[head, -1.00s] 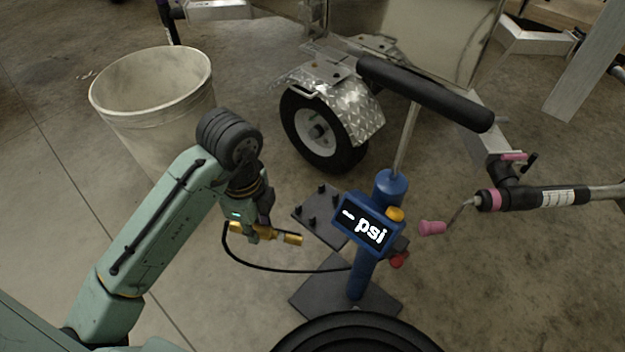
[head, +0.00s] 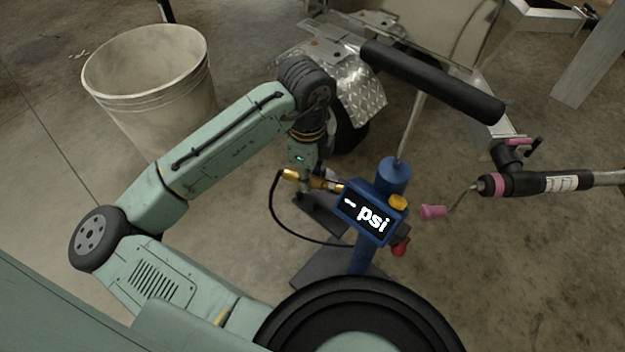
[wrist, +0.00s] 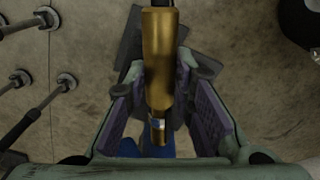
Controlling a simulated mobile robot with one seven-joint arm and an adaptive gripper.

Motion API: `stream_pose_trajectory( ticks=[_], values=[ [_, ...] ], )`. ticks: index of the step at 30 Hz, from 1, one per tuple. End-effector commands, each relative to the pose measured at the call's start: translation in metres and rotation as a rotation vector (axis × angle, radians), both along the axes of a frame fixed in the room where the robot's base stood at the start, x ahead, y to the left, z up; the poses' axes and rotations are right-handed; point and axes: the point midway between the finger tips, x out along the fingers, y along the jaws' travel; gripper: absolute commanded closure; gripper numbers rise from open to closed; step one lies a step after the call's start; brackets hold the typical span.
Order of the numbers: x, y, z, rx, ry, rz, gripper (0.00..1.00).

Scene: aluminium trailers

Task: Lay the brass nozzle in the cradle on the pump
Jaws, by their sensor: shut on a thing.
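My gripper (head: 306,184) is shut on the brass nozzle (head: 290,174), which lies roughly level, just left of the pump's display. In the wrist view the nozzle (wrist: 159,65) runs between the two fingers (wrist: 161,95). The blue pump (head: 393,174) stands upright with a "psi" screen, a yellow knob and a long black handle on top. A bit of its blue body (wrist: 150,148) shows low in the wrist view. The nozzle's right end is close to the pump head; I cannot tell whether they touch. I cannot make out the cradle clearly.
A black hose (head: 281,222) loops from the nozzle to the pump. A trailer fender (head: 362,98) and wheel stand behind my wrist. A bin (head: 150,85) stands at left.

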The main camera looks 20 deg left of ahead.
Motion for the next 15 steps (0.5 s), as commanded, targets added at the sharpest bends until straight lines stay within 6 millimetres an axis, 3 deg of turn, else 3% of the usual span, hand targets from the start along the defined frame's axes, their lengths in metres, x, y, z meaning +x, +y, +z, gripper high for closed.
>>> stream_pose_trajectory(
  ticks=[5,10,15],
  values=[
    [0.011,-0.008,-0.002,0.002,0.000,-0.002,1.00],
    [0.008,-0.006,-0.031,0.001,0.001,0.001,1.00],
    [0.009,-0.006,-0.036,0.001,0.000,0.000,1.00]
  ],
)
